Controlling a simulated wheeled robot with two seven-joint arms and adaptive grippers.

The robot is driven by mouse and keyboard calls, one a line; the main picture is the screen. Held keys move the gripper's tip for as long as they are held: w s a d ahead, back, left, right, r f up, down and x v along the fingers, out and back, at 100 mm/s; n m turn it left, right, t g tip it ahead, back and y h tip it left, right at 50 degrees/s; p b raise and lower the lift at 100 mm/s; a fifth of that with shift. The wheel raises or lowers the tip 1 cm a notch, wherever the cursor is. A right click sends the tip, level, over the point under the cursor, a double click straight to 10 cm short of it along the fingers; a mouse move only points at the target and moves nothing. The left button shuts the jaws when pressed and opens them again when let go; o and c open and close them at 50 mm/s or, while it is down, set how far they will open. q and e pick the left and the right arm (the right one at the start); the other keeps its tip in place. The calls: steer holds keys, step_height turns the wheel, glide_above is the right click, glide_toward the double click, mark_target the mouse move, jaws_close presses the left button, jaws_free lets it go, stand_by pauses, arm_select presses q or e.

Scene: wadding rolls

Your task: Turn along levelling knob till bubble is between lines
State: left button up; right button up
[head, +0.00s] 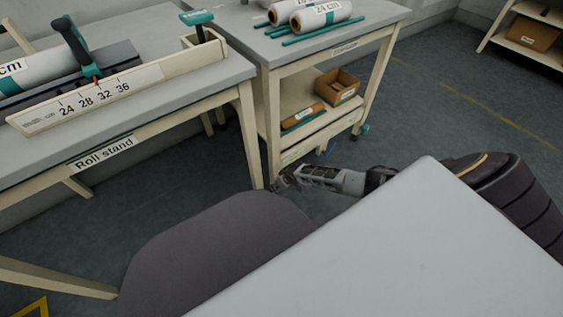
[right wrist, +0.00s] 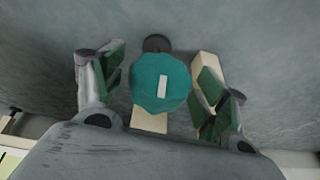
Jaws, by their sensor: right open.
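A teal round knob (right wrist: 160,82) with a white mark on its face sits between the fingers of my right gripper (right wrist: 162,92) in the right wrist view. The gripper is open, with one finger on each side of the knob and gaps showing. In the head view my right gripper (head: 283,182) is low, by the near leg of the right-hand table (head: 378,22). The knob between the fingers cannot be made out there. Another small teal knob (head: 365,129) shows low at that table's far leg. I cannot make out a bubble or its lines. My left gripper is out of view.
White rolls (head: 322,14) and teal rods lie on the right-hand table. Its lower shelf holds a cardboard box (head: 337,86) and a brown roll (head: 303,115). The roll stand table (head: 190,88) is at left. Open floor (head: 450,110) lies to the right.

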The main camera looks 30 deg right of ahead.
steer(key=shift+c, duration=0.7)
steer(key=c, duration=0.9)
steer(key=shift+o, duration=0.2)
steer(key=shift+p, duration=0.4)
